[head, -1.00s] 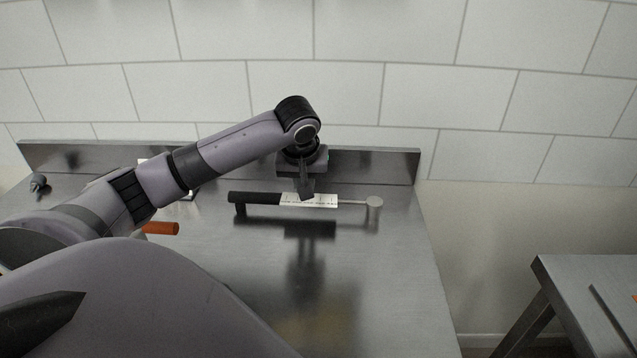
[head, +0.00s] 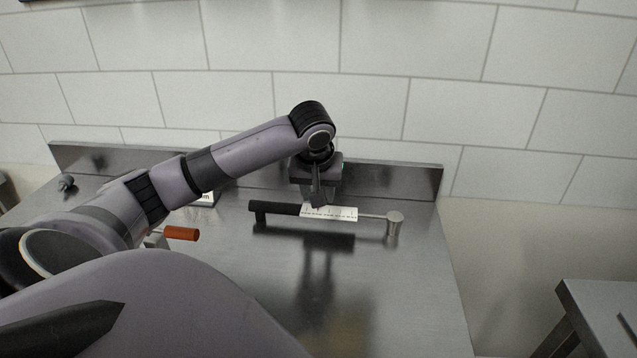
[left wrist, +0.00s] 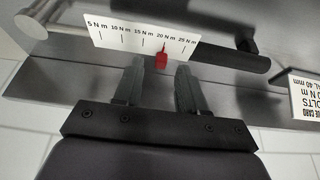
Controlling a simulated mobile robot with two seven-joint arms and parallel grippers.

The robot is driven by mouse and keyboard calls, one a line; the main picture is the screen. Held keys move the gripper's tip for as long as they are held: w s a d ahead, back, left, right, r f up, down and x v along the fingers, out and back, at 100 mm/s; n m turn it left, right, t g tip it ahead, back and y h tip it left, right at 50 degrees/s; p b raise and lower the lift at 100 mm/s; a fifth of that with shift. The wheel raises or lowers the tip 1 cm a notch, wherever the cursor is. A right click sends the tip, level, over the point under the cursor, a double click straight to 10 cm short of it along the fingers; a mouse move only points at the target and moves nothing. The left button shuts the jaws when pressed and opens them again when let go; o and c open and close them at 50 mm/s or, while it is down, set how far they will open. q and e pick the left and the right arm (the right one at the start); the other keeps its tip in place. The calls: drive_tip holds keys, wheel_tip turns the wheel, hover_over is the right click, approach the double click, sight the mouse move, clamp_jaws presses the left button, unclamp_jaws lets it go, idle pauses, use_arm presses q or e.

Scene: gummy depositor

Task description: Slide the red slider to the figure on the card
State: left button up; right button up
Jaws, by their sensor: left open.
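The torque wrench's white scale (left wrist: 140,38) runs from 5 to 25 N m in the left wrist view and also shows in the head view (head: 338,214). The red slider (left wrist: 161,61) sits at its edge, close to the 20 N m mark. My left gripper (left wrist: 158,72) is open, one finger on each side of the slider with gaps between; in the head view it (head: 319,204) is over the scale. The card (left wrist: 305,98) is cut off by the frame; "0 N m" shows, its leading part hidden. My right gripper is out of view.
The wrench has a black handle (head: 275,208) and a round metal head (head: 395,217), held above the steel bench (head: 390,290). An orange handle (head: 181,233) lies near my left arm. A raised back edge (head: 400,180) and tiled wall stand behind.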

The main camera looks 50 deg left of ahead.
use_arm(q)
drive_tip(key=v, duration=0.5)
drive_tip(key=shift+s+d+r, duration=0.1)
drive_tip(key=shift+s+r, duration=0.05)
drive_tip(key=shift+r, duration=0.2)
